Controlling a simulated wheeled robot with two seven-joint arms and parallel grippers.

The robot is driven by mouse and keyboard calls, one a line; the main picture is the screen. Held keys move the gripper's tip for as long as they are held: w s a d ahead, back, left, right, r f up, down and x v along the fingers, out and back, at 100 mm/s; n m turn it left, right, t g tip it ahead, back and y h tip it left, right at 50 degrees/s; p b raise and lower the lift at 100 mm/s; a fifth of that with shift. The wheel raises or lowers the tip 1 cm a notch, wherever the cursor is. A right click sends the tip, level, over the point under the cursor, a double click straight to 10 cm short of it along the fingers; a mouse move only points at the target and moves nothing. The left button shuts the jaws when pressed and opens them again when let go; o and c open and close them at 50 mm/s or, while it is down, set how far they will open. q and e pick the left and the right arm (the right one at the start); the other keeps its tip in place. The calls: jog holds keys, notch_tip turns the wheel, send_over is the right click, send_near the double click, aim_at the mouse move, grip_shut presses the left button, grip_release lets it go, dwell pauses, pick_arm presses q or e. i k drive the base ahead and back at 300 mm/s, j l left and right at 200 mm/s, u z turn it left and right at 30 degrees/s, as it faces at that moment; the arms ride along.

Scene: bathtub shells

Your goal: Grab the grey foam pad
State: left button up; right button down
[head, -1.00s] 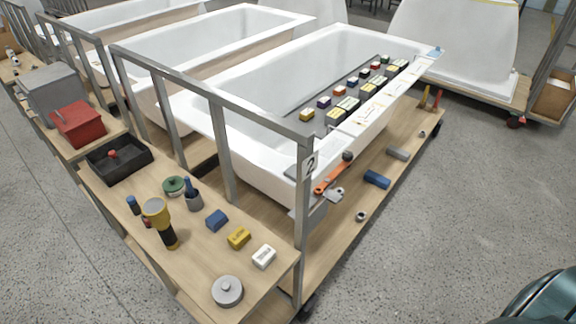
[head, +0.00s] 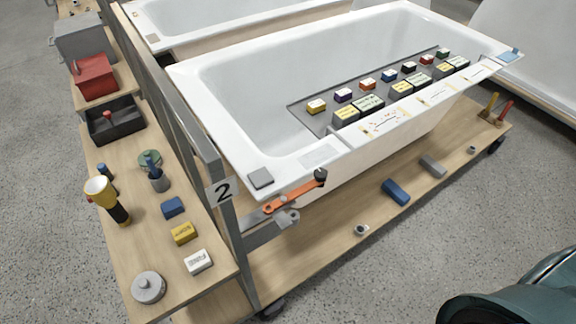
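A small flat grey square pad (head: 260,179) lies on the near left corner of the white bathtub's rim (head: 222,150). A grey block (head: 432,166) lies on the wooden deck below the tub, beside a blue block (head: 396,192). I cannot tell for sure which grey piece is foam; the flat one on the rim looks most like a pad. Neither of my grippers is in view, and nothing is seen touching either grey piece.
Several small coloured blocks line a grey board (head: 300,112) across the tub. A wooden side bench (head: 135,245) holds tools and blocks. Grey floor lies open in front.

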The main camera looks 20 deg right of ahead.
aim_at(261, 178)
jog(key=l, duration=2.2)
jog(key=i+u, duration=0.05)
jog(key=i, duration=0.05)
